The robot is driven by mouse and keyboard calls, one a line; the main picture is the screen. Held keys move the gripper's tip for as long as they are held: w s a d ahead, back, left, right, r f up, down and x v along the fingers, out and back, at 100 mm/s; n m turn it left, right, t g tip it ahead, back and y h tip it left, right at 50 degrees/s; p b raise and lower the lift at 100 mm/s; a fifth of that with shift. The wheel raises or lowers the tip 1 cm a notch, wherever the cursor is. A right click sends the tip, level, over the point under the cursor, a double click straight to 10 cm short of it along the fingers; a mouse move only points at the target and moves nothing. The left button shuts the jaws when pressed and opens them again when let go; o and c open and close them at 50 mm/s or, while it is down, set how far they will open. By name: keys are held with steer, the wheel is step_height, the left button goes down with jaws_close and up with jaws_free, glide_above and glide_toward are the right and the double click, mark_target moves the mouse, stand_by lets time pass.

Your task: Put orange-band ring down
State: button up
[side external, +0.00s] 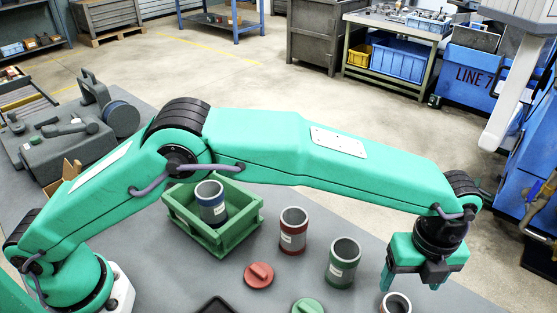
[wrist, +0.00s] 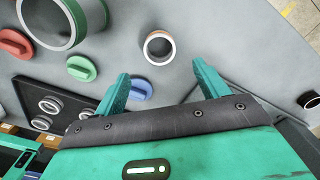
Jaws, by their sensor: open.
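The orange-band ring (wrist: 146,39) lies on the grey table in the wrist view, with a pale rim and an orange-red band. My gripper (wrist: 163,70) is open and empty, its two teal fingers apart, with the ring beyond the fingertips and touching neither. In the side external view my gripper (side external: 411,287) hangs fingers down at the right. A round grey hollow part (side external: 409,302) there is cut by the bottom edge; I cannot tell for sure that it is this ring.
A black tray (wrist: 29,84) holds several rings. Red (wrist: 14,43), green (wrist: 80,68) and blue (wrist: 138,89) lids lie nearby. Green-banded (side external: 342,270) and red-banded (side external: 293,240) canisters stand left of my gripper. A green crate (side external: 240,238) holds a blue canister (side external: 211,207).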

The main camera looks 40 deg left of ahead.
steer(key=shift+r, duration=1.55)
steer(key=a+r+n+t, duration=0.1)
steer(key=a+r+n, duration=0.35)
steer(key=a, duration=0.35)
steer(key=a+r+n+t+h, duration=0.1)
steer(key=a+r+n, duration=0.35)
steer(key=a, duration=0.45)
steer(key=a+r+n, duration=0.4)
steer(key=a+r, duration=0.2)
steer(key=a, duration=0.2)
steer(key=s+a+r+n+t, duration=0.1)
steer(key=s+a+n, duration=0.2)
steer(key=a, duration=0.3)
steer(key=s+a+r+n+t, duration=0.1)
steer(key=s+a+n, duration=0.3)
steer(key=a, duration=0.3)
steer(key=s+a+f+n, duration=0.2)
steer(key=s+a+n, duration=0.2)
steer(key=s, duration=0.1)
steer(key=s+a+f+n+t+y, duration=0.1)
steer(key=s+a+f+n, duration=0.2)
steer(key=s+a+n, duration=0.1)
steer(key=shift+s+t, duration=0.3)
steer(key=shift+s, duration=0.45)
